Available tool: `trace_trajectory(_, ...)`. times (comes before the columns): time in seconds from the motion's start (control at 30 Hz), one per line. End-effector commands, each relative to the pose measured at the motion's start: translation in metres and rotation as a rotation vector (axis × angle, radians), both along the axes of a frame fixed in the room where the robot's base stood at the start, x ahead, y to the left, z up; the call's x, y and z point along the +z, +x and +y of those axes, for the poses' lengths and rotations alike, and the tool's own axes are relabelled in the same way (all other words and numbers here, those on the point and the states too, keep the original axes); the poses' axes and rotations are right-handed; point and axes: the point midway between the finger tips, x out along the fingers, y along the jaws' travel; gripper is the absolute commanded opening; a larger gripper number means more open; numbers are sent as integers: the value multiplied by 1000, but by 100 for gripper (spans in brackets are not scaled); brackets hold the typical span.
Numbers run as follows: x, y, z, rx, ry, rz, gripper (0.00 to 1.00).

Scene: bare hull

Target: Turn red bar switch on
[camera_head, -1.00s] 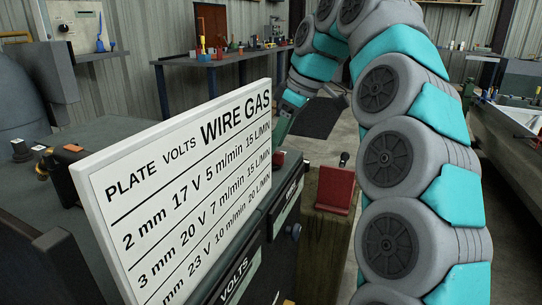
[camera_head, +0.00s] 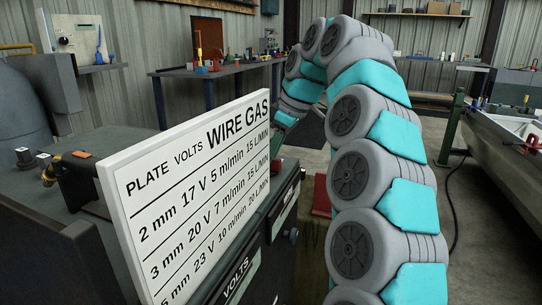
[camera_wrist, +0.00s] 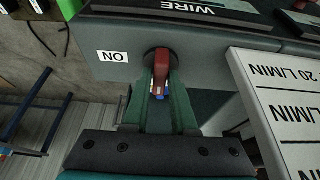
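The red bar switch (camera_wrist: 160,64) is on the dark front panel of a machine in the wrist view, on a round dark base. A white ON label (camera_wrist: 113,57) is to its left. My gripper (camera_wrist: 162,78) has its two green fingers on either side of the bar, very near it. I cannot tell whether they press on it. A small blue and white patch shows at the bar's near end.
A white settings sign (camera_head: 190,200) stands on the machine top (camera_head: 80,150), close to my arm. A red object (camera_head: 321,195) is partly behind my arm. A workbench (camera_head: 220,72) lines the back wall.

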Motion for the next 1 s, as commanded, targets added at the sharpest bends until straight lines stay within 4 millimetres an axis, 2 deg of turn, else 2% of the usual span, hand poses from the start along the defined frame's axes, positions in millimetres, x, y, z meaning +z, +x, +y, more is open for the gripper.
trace_trajectory(0.03,0,0,0,0,0,0,18)
trace_trajectory(0.2,0,0,0,0,0,0,0)
trace_trajectory(0.7,0,0,0,-12,0,-2,0)
trace_trajectory(1.0,-2,-1,-1,-152,-1,-1,0)
